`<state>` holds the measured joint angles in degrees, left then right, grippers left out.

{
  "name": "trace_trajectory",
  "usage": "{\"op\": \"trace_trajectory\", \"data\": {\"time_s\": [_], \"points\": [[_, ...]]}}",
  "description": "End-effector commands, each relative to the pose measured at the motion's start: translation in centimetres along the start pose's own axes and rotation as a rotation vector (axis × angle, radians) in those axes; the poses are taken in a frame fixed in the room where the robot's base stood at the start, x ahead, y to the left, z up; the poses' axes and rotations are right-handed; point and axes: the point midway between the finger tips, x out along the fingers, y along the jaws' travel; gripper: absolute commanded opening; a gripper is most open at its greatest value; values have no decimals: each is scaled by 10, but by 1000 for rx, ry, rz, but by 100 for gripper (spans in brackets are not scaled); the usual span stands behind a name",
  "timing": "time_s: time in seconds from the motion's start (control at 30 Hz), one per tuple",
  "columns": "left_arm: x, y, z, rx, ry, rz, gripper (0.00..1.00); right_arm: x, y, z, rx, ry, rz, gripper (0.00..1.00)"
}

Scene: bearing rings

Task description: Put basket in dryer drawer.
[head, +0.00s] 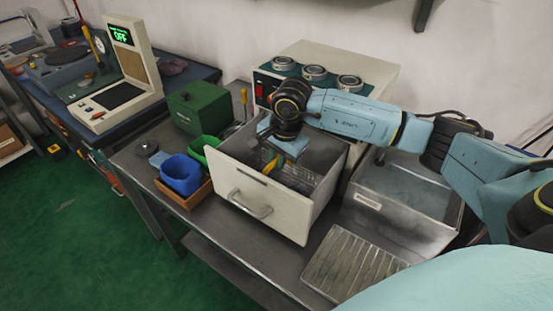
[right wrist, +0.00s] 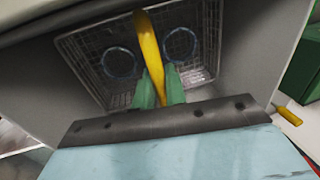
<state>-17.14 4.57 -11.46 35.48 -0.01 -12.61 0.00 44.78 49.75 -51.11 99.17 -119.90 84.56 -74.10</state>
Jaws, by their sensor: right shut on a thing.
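The dryer drawer (head: 262,200) is pulled open, with its white front and bar handle facing the near side. The wire basket (head: 300,178) is inside the drawer's walls, partly hidden by my right gripper and the drawer front. I cannot tell whether it touches the floor. In the right wrist view the basket (right wrist: 92,72) holds two rings (right wrist: 120,62). My right gripper (head: 276,158) reaches down into the drawer. Its green fingers (right wrist: 160,92) are shut on the basket's yellow handle (right wrist: 150,50). My left gripper is out of view.
A metal basin (head: 400,200) and a ribbed tray (head: 350,265) lie to the right. Blue (head: 181,174) and green (head: 201,150) bins and a green box (head: 200,108) are close on the left.

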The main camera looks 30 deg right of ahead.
Motion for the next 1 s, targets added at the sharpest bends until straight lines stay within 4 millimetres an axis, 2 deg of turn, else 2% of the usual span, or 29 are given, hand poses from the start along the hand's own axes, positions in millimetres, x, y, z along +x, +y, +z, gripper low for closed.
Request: {"op": "trace_trajectory", "data": {"time_s": [0.9,0.93,1.0], "points": [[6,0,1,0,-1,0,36,2,0,0,0,1,-4,0],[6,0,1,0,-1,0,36,2,0,0,0,1,-4,14],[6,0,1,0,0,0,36,2,0,0,0,1,-3,23]]}}
